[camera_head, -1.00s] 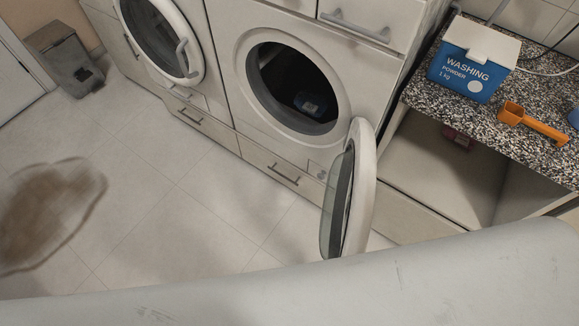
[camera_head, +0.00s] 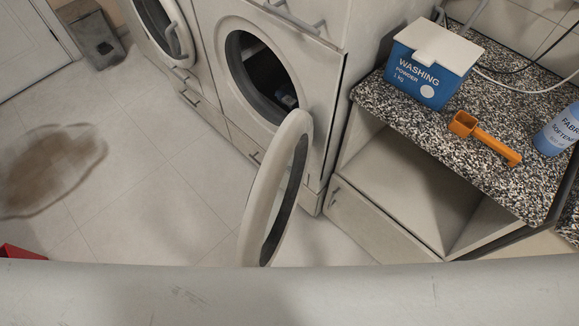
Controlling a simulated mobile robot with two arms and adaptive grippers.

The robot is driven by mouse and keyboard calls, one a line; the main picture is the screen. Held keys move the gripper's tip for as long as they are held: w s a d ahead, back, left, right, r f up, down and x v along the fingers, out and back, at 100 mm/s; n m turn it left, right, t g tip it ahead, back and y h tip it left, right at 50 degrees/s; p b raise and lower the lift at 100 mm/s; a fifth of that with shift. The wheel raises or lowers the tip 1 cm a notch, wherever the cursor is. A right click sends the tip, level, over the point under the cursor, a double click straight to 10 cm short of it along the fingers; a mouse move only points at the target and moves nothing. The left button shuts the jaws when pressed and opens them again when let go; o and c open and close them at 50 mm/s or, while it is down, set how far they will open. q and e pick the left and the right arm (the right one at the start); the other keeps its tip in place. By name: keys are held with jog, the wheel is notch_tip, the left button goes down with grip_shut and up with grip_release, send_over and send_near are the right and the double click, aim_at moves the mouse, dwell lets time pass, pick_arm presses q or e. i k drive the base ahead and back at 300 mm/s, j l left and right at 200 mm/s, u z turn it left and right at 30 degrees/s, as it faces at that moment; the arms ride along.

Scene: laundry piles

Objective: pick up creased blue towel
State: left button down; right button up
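No creased blue towel can be made out for certain. A small bluish item (camera_head: 287,100) lies inside the open drum of the front-loading machine (camera_head: 328,110). It is mostly in shadow and cut off by the drum rim, so I cannot tell what it is. Neither of my grippers shows in the head view.
The machine's round door (camera_head: 259,190) stands open into the floor space. A speckled counter (camera_head: 400,112) at right holds a washing powder box (camera_head: 425,72), an orange scoop (camera_head: 485,138) and a blue bottle (camera_head: 558,130). A brown stain (camera_head: 50,168) marks the left floor. A red object (camera_head: 20,253) shows lower left.

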aim_at(287, 93)
jog(key=z, duration=0.35)
jog(key=i+j+z, duration=0.15)
jog(key=j+z, duration=0.7)
jog(key=j, duration=0.2)
jog(key=i, duration=0.05)
